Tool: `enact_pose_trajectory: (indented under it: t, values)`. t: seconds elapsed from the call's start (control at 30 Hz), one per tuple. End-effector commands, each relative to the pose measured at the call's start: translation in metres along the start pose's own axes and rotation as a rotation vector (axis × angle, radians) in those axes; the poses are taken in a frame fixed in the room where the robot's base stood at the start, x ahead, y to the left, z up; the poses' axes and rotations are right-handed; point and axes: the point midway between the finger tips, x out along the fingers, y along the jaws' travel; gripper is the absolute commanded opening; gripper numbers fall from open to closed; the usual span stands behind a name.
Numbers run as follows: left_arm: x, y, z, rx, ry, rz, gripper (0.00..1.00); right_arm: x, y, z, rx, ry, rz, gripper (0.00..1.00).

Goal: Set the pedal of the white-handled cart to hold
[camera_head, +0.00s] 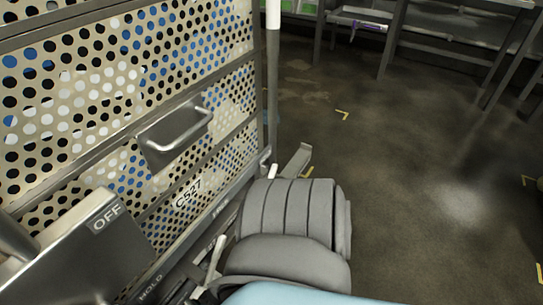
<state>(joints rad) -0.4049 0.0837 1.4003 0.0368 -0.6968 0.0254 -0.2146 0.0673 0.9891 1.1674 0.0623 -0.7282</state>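A cart with a perforated metal side (120,80) fills the left of the view, marked C527. A post with a white upper part (273,14) rises at its corner; I cannot tell whether this is its handle. At the lower left is a grey metal plate (75,262) labelled OFF. A HOLD label (150,287) shows below it at the bottom edge. The plate looks tilted; its lower part is cut off, so I cannot tell the pedal's setting. A small white lever (216,254) stands near the cart's bottom. Neither gripper can be made out.
A metal bail handle (178,130) sticks out from the cart's side. Grey ribbed rounded parts, perhaps mine, cover the floor beside the cart's lower edge. Open dark floor (420,190) lies to the right, with yellow corner marks. Metal rack legs (393,40) stand at the back.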

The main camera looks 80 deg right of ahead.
Motion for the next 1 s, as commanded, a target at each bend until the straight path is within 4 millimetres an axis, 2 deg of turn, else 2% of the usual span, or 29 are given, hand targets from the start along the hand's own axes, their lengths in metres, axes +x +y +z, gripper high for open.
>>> enact_pose_trajectory:
  t: [0.03, 0.17, 0.27, 0.4, 0.47, 0.67, 0.8, 1.0]
  values:
    - [-0.009, 0.000, -0.003, 0.000, 0.000, 0.000, 0.40, -0.011, -0.001, -0.004, 0.000, -0.001, 0.001, 0.00]
    - [-0.023, -0.001, -0.007, 0.001, 0.000, 0.000, 0.40, -0.033, 0.000, -0.004, 0.001, -0.001, 0.002, 0.00]
    - [-0.038, -0.001, -0.012, 0.001, 0.000, 0.001, 0.40, -0.058, -0.001, -0.005, 0.001, -0.002, 0.002, 0.00]
    - [-0.059, -0.002, -0.019, 0.001, 0.000, 0.001, 0.40, -0.100, -0.001, -0.005, 0.002, -0.003, 0.002, 0.00]
    - [-0.080, -0.003, -0.025, 0.001, 0.000, 0.001, 0.40, -0.115, -0.003, -0.007, -0.030, -0.039, 0.000, 0.00]
    - [-0.140, -0.005, -0.044, 0.001, 0.000, 0.001, 0.40, -0.160, 0.002, 0.011, -0.164, -0.231, 0.001, 0.00]
    - [-0.179, -0.007, -0.056, 0.001, 0.000, 0.000, 0.40, -0.198, 0.013, 0.025, -0.251, -0.375, 0.019, 0.00]
    - [-0.222, -0.009, -0.069, 0.001, 0.000, 0.000, 0.40, -0.248, 0.031, 0.038, -0.356, -0.547, 0.056, 0.00]
